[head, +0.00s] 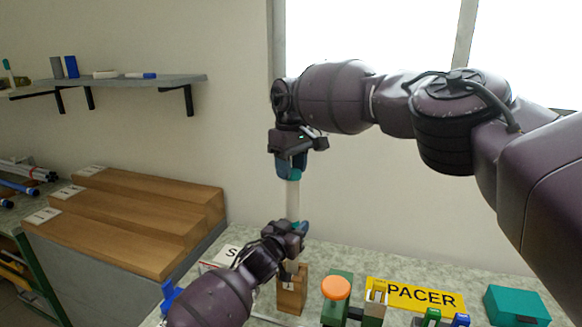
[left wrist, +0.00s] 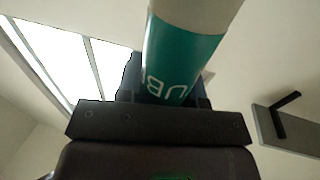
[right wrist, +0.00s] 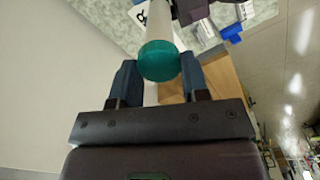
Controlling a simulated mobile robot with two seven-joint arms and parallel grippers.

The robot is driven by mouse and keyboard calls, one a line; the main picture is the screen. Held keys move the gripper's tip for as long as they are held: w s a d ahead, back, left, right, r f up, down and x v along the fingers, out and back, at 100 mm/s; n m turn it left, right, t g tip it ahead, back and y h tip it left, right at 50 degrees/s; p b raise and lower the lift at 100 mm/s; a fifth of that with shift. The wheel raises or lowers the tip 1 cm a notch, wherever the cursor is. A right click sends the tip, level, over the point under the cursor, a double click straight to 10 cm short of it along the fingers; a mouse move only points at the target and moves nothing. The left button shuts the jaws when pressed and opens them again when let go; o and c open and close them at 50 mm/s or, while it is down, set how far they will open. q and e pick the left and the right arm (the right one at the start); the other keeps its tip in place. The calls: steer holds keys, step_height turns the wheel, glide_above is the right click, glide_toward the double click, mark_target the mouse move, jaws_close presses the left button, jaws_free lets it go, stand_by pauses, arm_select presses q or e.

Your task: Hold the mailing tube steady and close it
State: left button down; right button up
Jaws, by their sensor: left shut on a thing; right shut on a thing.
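The white mailing tube (head: 293,200) stands upright between my two grippers. My left gripper (head: 298,230) is shut on its lower part, on a teal band (left wrist: 180,62) with white letters in the left wrist view. My right gripper (head: 292,165) is above, pointing down, and shut on the teal cap (right wrist: 158,62) at the tube's top end. The cap also shows below the fingers in the head view (head: 294,175). The cap meets the tube with no gap that I can see.
A wooden block (head: 292,292) stands on the bench (head: 330,256) below my left gripper. To its right are an orange-topped green item (head: 336,288), a yellow PACER sign (head: 415,295) and a teal box (head: 516,305). Wooden steps (head: 150,205) and a wall shelf (head: 130,82) are at left.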

steer(key=o, duration=0.9)
steer(key=shift+r, duration=0.1)
steer(key=shift+r, duration=2.2)
steer(key=shift+c, duration=0.5)
